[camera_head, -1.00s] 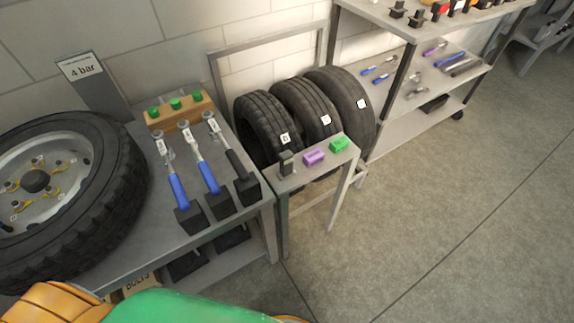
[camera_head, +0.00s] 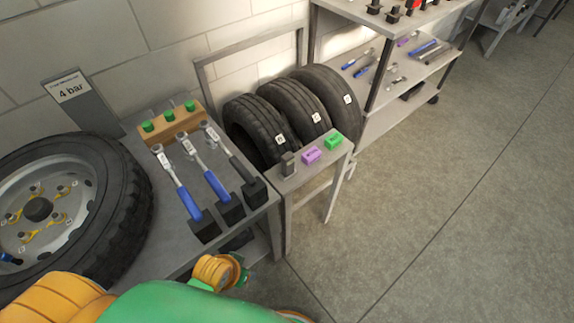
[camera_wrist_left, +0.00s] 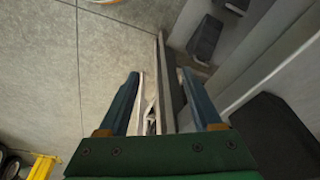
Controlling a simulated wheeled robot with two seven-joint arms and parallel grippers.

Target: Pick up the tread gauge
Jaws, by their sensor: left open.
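A small stand (camera_head: 336,158) beside the tyres carries a dark upright device (camera_head: 288,163), a purple block (camera_head: 311,155) and a green block (camera_head: 333,141). I cannot tell for certain which one is the tread gauge; the dark device looks most like a gauge. My left gripper (camera_wrist_left: 165,98) is open in the left wrist view, with nothing between its fingers; floor and a grey frame edge lie beyond them. In the head view, orange and green parts of my arm show at the bottom, but no fingertips. The right gripper is not in view.
A workbench (camera_head: 160,236) at left holds a large wheel (camera_head: 118,215), several torque wrenches (camera_head: 216,184) and a "4 bar" sign (camera_head: 80,102). Three tyres (camera_head: 262,137) stand behind the stand. A tool shelf (camera_head: 377,124) is at upper right. The floor (camera_head: 450,200) at right is clear.

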